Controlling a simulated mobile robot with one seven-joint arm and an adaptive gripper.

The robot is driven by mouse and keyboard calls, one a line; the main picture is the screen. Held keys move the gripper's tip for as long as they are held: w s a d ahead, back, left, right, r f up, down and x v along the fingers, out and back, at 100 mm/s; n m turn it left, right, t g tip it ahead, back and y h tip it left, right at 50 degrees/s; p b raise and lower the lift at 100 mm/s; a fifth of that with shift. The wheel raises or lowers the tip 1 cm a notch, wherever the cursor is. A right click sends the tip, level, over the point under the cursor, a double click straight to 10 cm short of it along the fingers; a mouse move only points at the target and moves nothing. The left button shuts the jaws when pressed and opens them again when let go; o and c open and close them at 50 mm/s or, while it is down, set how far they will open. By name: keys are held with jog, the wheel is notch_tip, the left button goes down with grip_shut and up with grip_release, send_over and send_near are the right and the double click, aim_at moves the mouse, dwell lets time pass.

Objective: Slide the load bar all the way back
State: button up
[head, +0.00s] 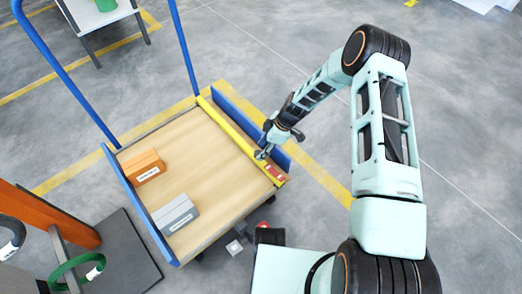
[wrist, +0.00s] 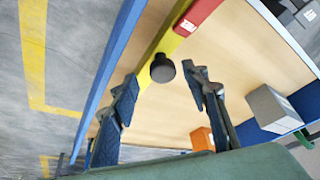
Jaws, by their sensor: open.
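The yellow load bar (head: 238,136) lies along the right side of the cart's wooden deck (head: 190,150), close to the blue right side wall (head: 250,122). Its near end has a red section with a white label (head: 275,173). In the wrist view the bar (wrist: 168,42) carries a black round knob (wrist: 162,68), with the red section (wrist: 196,16) beyond it. My gripper (head: 263,153) is over the bar near the red end. It is open. In the wrist view its fingertips (wrist: 163,80) are spread to either side of the knob; I cannot tell whether they touch it.
An orange box (head: 146,168) and a grey box (head: 175,214) sit on the deck's left side, by the blue left wall (head: 140,205). The blue handle frame (head: 65,75) rises at the far end. The deck between the bar and boxes is clear.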

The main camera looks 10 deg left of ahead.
jog(key=v, duration=1)
jog(key=shift+d, duration=0.15)
